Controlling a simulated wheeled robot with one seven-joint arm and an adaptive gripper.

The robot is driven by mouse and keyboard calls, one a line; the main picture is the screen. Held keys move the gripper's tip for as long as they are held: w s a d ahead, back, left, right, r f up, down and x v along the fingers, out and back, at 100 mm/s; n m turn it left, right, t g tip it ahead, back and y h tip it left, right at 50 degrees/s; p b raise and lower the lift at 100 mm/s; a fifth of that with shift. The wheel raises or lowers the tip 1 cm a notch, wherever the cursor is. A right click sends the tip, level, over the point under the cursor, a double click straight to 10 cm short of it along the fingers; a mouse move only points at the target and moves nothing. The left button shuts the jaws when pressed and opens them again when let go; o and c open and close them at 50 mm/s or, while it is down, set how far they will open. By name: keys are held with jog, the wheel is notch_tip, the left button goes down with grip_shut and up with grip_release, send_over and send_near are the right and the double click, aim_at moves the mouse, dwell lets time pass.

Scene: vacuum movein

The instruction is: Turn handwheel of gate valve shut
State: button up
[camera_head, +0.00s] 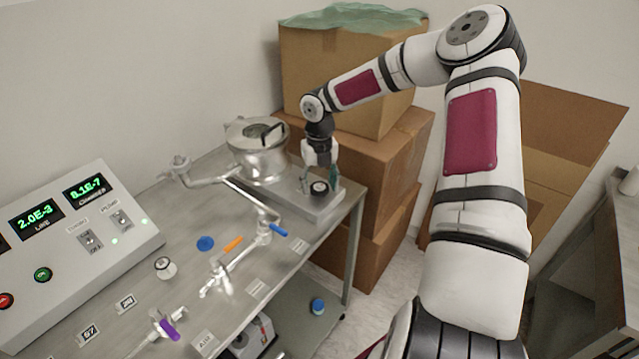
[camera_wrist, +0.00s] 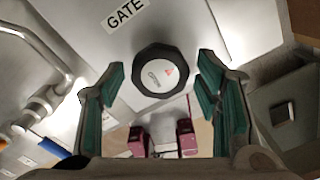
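The gate valve's handwheel is a small black scalloped knob (camera_head: 319,187) with a white centre cap, on the grey box at the table's far right end. My gripper (camera_head: 321,174) points down over the handwheel. In the wrist view my gripper (camera_wrist: 160,84) is open, with a green-padded finger on each side of the handwheel and a visible gap at both sides. I cannot tell how far the fingertips are above the box.
A metal chamber (camera_head: 259,160) stands left of the handwheel, with pipes running across the table (camera_head: 182,225). A blue-handled valve (camera_head: 278,230) and an orange handle (camera_head: 233,244) are nearer. A gauge panel (camera_head: 80,240) is at left. Cardboard boxes (camera_head: 385,165) stand close behind.

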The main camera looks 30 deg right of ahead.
jog(key=c, duration=0.7)
